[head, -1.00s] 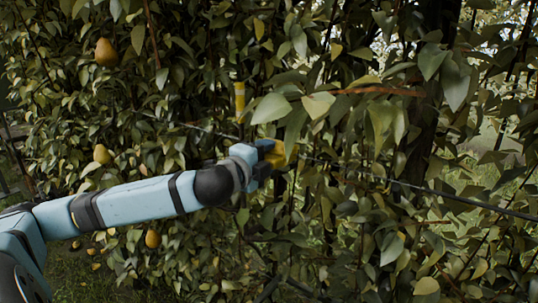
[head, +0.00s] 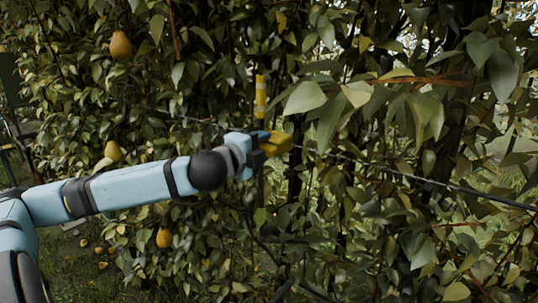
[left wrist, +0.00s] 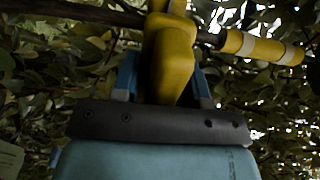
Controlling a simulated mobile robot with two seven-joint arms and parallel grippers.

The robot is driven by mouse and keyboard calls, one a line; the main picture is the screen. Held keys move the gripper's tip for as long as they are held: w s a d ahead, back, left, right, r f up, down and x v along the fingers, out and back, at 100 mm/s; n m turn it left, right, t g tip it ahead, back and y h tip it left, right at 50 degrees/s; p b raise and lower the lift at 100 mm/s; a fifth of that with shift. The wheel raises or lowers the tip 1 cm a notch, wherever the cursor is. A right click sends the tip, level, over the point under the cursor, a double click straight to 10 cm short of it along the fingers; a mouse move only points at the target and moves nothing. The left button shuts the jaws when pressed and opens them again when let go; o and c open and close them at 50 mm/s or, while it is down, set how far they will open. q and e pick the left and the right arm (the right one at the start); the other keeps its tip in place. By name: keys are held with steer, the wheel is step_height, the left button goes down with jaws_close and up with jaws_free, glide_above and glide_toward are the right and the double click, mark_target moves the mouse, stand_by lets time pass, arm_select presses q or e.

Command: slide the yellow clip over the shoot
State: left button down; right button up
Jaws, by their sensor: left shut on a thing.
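The yellow clip (head: 277,143) is held in my left gripper (head: 262,142), which is shut on it. In the left wrist view the clip (left wrist: 172,62) stands up between the two blue fingers. The shoot is a thin dark upright stem with a yellow and white banded part (head: 260,95) just above the gripper. My right gripper is not in view.
A dark wire (head: 420,182) runs across the foliage to the right, at about the clip's height. Large leaves (head: 305,97) hang right of the banded part. Pears (head: 121,45) hang at the left, and one (head: 164,238) hangs below my left arm.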

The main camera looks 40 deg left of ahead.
arm_select(q)
steer(key=shift+a+f, duration=0.1)
steer(key=shift+a, duration=0.2)
steer(key=shift+r, duration=0.25)
steer(key=c, duration=1)
jaws_free()
steer(key=shift+o, duration=0.2)
steer(key=shift+a+f, duration=0.15)
steer(key=shift+a, duration=0.05)
steer(key=shift+d, duration=0.1)
